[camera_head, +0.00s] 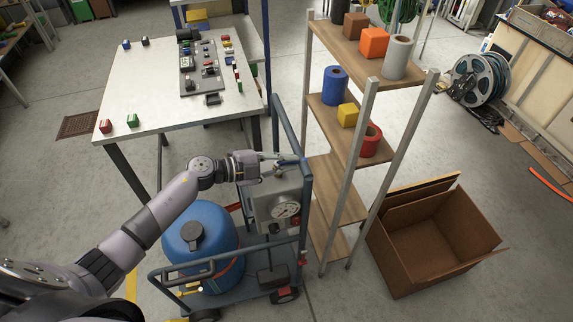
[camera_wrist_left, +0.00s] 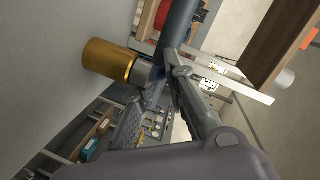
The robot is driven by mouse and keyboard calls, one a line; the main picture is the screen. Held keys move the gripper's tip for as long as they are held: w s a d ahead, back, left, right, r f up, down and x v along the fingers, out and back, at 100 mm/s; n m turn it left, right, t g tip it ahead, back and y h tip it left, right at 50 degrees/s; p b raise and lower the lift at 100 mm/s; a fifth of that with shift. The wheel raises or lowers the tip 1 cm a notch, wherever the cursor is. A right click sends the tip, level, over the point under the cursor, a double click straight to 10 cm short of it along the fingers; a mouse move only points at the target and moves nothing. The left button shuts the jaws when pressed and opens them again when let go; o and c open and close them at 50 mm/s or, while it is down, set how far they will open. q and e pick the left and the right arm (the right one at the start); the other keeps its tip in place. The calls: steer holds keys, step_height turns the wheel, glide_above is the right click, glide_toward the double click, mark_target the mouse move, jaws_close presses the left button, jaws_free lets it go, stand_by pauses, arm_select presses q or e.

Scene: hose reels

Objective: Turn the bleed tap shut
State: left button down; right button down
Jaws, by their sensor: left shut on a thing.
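The bleed tap (camera_wrist_left: 108,62) shows in the left wrist view as a brass cylinder with a grey stem, sticking out from a grey face. My left gripper (camera_wrist_left: 160,84) is beside the brass part, its two fingers shut on the tap's handle; the fingers hide much of the grip. In the head view my left gripper (camera_head: 266,164) is at the top of a grey box (camera_head: 258,205) with a round gauge (camera_head: 285,208), on a blue-grey cart (camera_head: 250,285). The tap is too small and covered to make out there. My right gripper is not in view.
A blue tank (camera_head: 200,245) stands on the cart under my left arm. A shelf rack (camera_head: 350,130) with rolls and blocks stands close on the right. An open cardboard box (camera_head: 435,240) is on the floor beyond it. A white table (camera_head: 150,85) is behind.

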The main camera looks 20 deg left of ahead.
arm_select(q)
steer(key=shift+a+f+m+g+h+b, duration=0.1)
steer(key=shift+m+g+h+b, duration=0.45)
steer(key=shift+m+g, duration=0.15)
steer(key=shift+s+r, duration=0.1)
steer(key=shift+r, duration=0.1)
steer(key=c, duration=1.6)
jaws_free()
steer(key=shift+c, duration=0.2)
steer(key=shift+s, duration=0.1)
steer(key=v, duration=1.2)
